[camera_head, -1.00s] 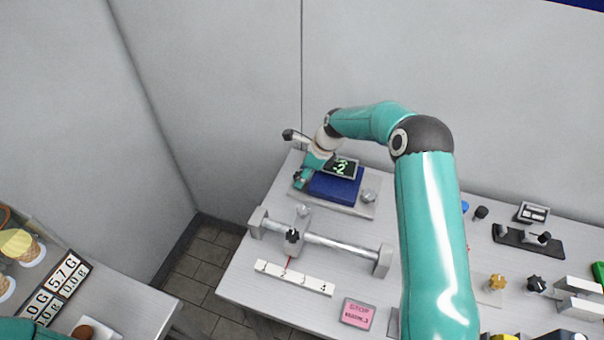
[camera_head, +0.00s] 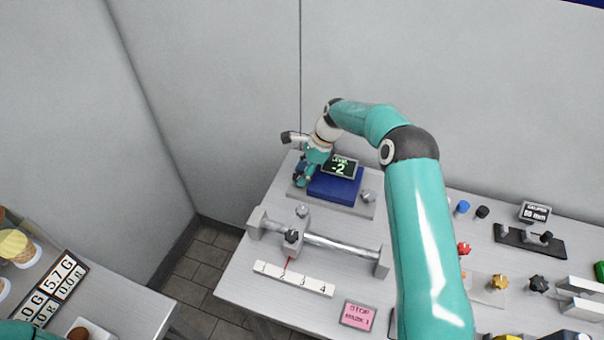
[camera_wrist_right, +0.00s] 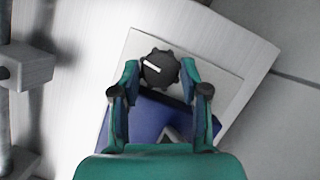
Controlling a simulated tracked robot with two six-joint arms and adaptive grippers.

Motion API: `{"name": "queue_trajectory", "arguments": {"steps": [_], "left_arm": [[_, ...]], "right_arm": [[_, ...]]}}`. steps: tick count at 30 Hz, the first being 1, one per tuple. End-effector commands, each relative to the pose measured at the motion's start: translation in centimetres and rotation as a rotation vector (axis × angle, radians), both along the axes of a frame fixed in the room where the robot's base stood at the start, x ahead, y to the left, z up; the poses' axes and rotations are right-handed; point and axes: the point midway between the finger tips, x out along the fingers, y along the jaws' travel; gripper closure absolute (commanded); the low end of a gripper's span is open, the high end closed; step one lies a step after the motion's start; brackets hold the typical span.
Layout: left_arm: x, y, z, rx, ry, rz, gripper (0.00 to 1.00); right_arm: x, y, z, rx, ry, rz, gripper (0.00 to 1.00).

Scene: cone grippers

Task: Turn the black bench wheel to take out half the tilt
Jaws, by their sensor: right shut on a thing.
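The black bench wheel (camera_wrist_right: 158,68), with a white mark pointing to the upper left, sits on a pale plate in the right wrist view. My right gripper (camera_wrist_right: 159,73) is shut on it, one finger on each side. In the head view my right gripper (camera_head: 301,181) reaches down at the left side of the blue block (camera_head: 336,187), hiding the wheel there. A small dark display (camera_head: 340,167) behind the block reads "LEVEL -2". My left gripper is out of view.
A metal rail with a slider (camera_head: 340,246) and a numbered scale (camera_head: 293,278) stand in front of the block. A pink card (camera_head: 358,316) lies near the front edge. Several coloured knobs and a gauge (camera_head: 530,241) are at the right. A round metal knob (camera_head: 369,195) is beside the block.

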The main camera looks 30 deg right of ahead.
Motion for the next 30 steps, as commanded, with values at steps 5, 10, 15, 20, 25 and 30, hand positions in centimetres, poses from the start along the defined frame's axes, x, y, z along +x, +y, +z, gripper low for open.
{"name": "queue_trajectory", "arguments": {"steps": [5, 10, 15, 20, 25, 30], "left_arm": [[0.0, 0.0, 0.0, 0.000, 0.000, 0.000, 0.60], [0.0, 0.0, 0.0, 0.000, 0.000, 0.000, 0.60], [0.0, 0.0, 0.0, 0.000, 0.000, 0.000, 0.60], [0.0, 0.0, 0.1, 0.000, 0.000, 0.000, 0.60], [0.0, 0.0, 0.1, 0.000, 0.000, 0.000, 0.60], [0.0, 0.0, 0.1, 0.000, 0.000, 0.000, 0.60]], "right_arm": [[0.1, 0.0, 0.0, 0.000, -0.002, -0.002, 0.45], [0.1, 0.1, 0.0, 0.000, -0.001, -0.003, 0.30], [0.0, 0.1, 0.0, 0.000, 0.000, -0.002, 0.30], [0.0, -0.2, 0.5, 0.000, -0.001, -0.003, 0.30], [-0.3, -0.9, 2.3, -0.001, -0.003, -0.003, 0.30], [-0.6, -1.8, 4.6, -0.002, -0.004, -0.004, 0.30]]}}
